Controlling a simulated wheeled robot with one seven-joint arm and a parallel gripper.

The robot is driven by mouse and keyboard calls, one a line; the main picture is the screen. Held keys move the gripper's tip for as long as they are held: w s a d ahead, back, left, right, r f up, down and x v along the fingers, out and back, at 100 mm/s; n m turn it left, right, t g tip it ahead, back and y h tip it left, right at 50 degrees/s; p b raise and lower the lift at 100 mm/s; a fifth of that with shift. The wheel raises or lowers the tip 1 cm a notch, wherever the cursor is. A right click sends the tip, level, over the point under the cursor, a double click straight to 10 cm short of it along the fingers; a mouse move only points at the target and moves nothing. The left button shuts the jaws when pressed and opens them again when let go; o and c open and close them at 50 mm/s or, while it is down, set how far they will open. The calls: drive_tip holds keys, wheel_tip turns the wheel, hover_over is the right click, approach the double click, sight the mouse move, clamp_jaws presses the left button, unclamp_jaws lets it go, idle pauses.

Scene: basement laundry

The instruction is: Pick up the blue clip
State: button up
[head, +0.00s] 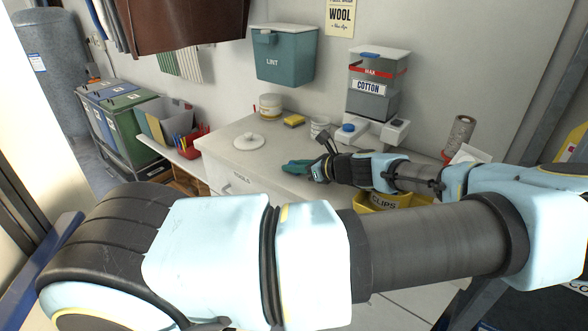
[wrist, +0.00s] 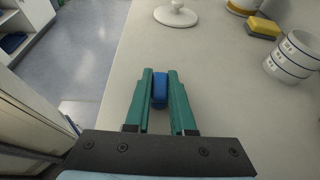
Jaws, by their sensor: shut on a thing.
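The blue clip (wrist: 160,90) sits between the two green fingers of my gripper (wrist: 160,88) in the wrist view. The fingers are shut on it, one on each side. In the head view my gripper (head: 300,167) is over the front part of the white counter (head: 232,140), and the clip cannot be made out there. From these views I cannot tell whether the clip touches the counter or is held above it. A yellow bin marked CLIPS (head: 384,203) is at the counter's front, partly hidden behind my arm.
A white round lid with a knob (wrist: 177,14) lies beyond my gripper. A teal LINT box (head: 284,55) and a COTTON dispenser (head: 373,90) are on the wall side. The counter's left edge drops to the floor.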

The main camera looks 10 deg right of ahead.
clamp_jaws()
